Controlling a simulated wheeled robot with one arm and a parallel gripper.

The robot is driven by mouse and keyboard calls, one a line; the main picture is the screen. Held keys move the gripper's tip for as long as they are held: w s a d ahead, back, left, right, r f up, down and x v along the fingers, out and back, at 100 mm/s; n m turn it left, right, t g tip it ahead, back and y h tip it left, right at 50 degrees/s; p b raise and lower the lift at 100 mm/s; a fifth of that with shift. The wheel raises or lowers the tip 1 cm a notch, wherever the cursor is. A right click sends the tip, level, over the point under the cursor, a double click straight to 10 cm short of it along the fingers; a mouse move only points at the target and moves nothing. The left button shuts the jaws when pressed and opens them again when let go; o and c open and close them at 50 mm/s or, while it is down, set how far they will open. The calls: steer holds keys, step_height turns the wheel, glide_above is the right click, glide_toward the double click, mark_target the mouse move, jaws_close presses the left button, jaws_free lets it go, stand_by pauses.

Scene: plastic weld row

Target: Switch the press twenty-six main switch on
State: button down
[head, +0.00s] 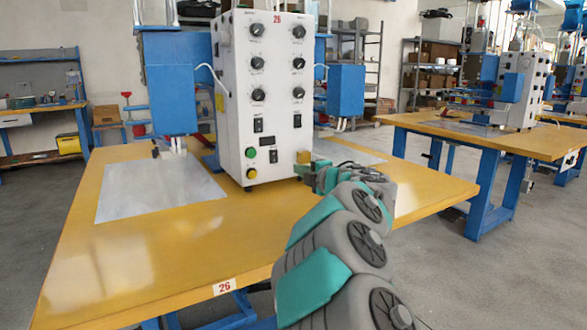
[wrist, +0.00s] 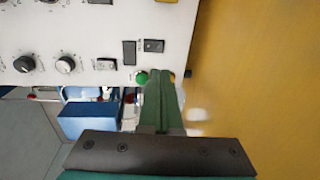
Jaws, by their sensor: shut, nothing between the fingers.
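The press twenty-six control box (head: 235,95) stands upright on the yellow table, with a red 26 on top. Its front has knobs, black rocker switches (head: 258,125), a green button (head: 251,153) and a yellow button (head: 251,174). A yellow plate (head: 303,157) sits at the lower right; no label marks the main switch, and no setting can be read. My gripper (head: 309,169) is in front of the lower right of the box. In the wrist view its green fingers (wrist: 165,75) are shut and empty, overlapping the panel beside the green button (wrist: 141,77). Contact cannot be told.
The table (head: 150,250) carries a grey sheet (head: 160,190) left of the box. Blue press heads (head: 172,100) flank the box on both sides. Another press table (head: 480,135) stands at the right. The table's front left is clear.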

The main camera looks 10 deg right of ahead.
mark_target(275, 162)
steer(key=p+x, duration=0.2)
steer(key=x, duration=1)
steer(key=shift+w+a, duration=0.1)
steer(key=shift+w, duration=0.15)
steer(key=shift+w+f, duration=0.1)
steer(key=shift+w+f+b, duration=0.1)
steer(key=shift+f+b, duration=0.25)
steer(key=shift+b, duration=0.35)
steer(key=shift+r, duration=0.35)
steer(key=shift+f, duration=0.1)
steer(key=shift+s+f+b, duration=0.1)
steer(key=shift+s+b, duration=0.1)
steer(key=shift+b, duration=0.1)
steer(key=f+b+v, duration=0.1)
steer(key=v, duration=0.3)
steer(key=f+b+v, duration=0.1)
steer(key=v, duration=0.3)
steer(key=f+b+v, duration=0.1)
steer(key=v, duration=0.4)
steer(key=shift+s, duration=0.3)
